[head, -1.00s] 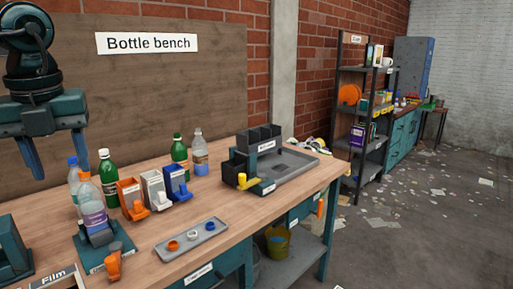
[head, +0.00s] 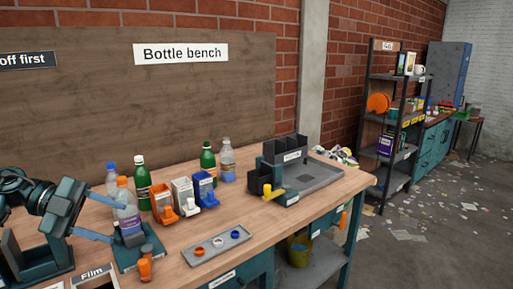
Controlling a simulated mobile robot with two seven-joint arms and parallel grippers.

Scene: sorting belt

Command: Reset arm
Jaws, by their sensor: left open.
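My left gripper (head: 118,223) is open at the left of the head view, low over the bench. Its two blue fingers point right, towards a clear bottle (head: 129,220) with an orange cap and purple label. The fingertips are close to this bottle; I cannot tell whether they touch it. The bottle stands upright at a small teal stand (head: 152,257). My right gripper is not in view.
The wooden bench (head: 275,229) holds two green bottles (head: 142,184), clear bottles, orange, white and blue dispensers (head: 204,189), and a grey tray (head: 235,238) of caps. A dark bin rack (head: 312,181) stands further right. Front-right bench surface is clear.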

